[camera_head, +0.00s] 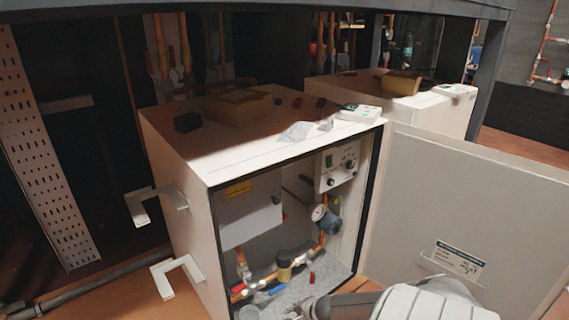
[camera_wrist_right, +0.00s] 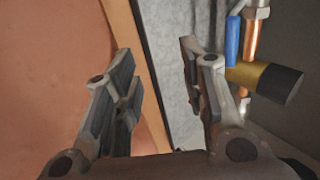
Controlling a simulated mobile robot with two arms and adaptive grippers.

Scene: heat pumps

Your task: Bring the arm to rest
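My right arm comes in at the bottom of the head view, and my right gripper (camera_head: 312,308) is low in front of the open heat pump cabinet (camera_head: 190,235), near its bottom opening. In the right wrist view the right gripper (camera_wrist_right: 157,62) has its two fingers spread apart with nothing between them. Behind the fingers are the cabinet's edge and grey floor, with copper pipe and a yellow-and-black fitting (camera_wrist_right: 262,80) to the right. Contact with the cabinet cannot be told. My left gripper is not in view.
The cabinet's door (camera_head: 470,210) stands wide open to the right. Valves, pipes and a gauge (camera_head: 322,216) sit inside. A cardboard box (camera_head: 238,106) and small items lie on top. Two white handles (camera_head: 156,204) stick out left. A second cabinet (camera_head: 440,108) stands behind.

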